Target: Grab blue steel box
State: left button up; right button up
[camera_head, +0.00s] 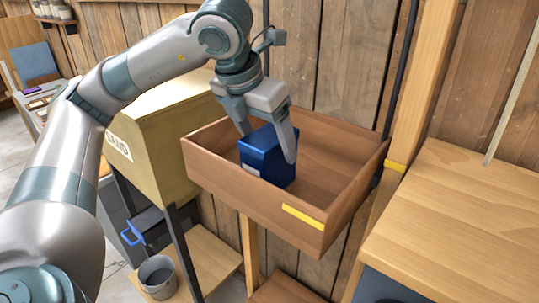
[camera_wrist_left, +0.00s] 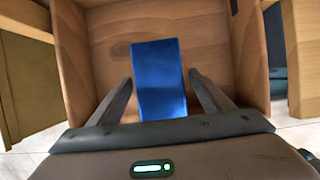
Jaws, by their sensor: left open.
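The blue steel box (camera_head: 263,158) stands in an open wooden tray (camera_head: 245,195). My left gripper (camera_head: 268,145) is open and reaches down into the tray from above. In the head view its fingers are on either side of the box. In the left wrist view the box (camera_wrist_left: 158,80) lies between the two fingertips (camera_wrist_left: 160,84), with a visible gap on each side. The box's underside is hidden. My right gripper is not in view.
The tray's walls rise around the box, with free floor to its right. A yellowish bin (camera_head: 150,135) stands left of the tray. A wooden counter (camera_head: 470,215) is at the right, and a grey bucket (camera_head: 158,276) is below. A plank wall is behind.

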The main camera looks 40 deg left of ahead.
pick_arm(q)
jog(key=shift+x, duration=0.95)
jog(key=shift+f+b, duration=0.3)
jog(key=shift+b, duration=0.15)
dwell(0.5)
jog(key=c, duration=1.8)
jog(key=shift+o, duration=0.2)
jog(key=shift+r, duration=0.2)
